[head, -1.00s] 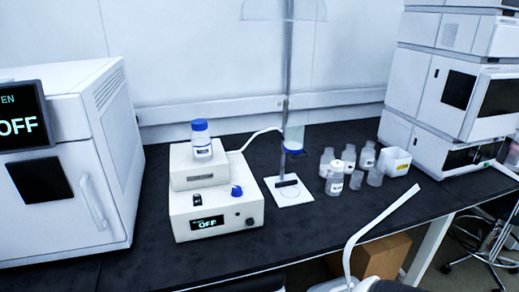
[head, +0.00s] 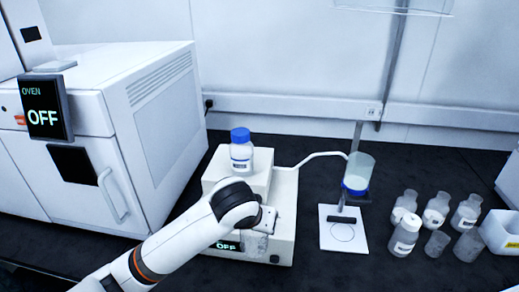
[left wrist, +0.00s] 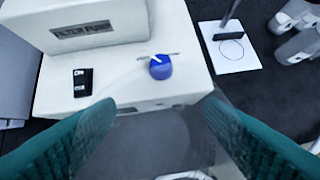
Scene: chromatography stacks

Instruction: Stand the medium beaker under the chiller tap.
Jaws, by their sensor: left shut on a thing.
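My left gripper (head: 265,222) is shut on a clear beaker (head: 257,243) in front of the white two-tier unit (head: 284,215). In the left wrist view the two teal fingers (left wrist: 160,112) flank the see-through beaker (left wrist: 150,142), with the unit's front behind it. The unit has a blue knob (left wrist: 160,67), a black switch and a display reading OFF, partly hidden by my arm. I cannot pick out a tap labelled as the chiller's. A pale tube (head: 320,156) runs from the unit to a stand with a blue-ringed glass cylinder (head: 359,171). My right gripper is not in view.
A white pad with a circle outline (head: 330,241) lies under the cylinder. A blue-capped bottle (head: 241,153) stands on the unit. Several bottles and clear beakers (head: 437,243) stand at the right, beside a white bin (head: 497,234). The oven (head: 150,130) fills the left.

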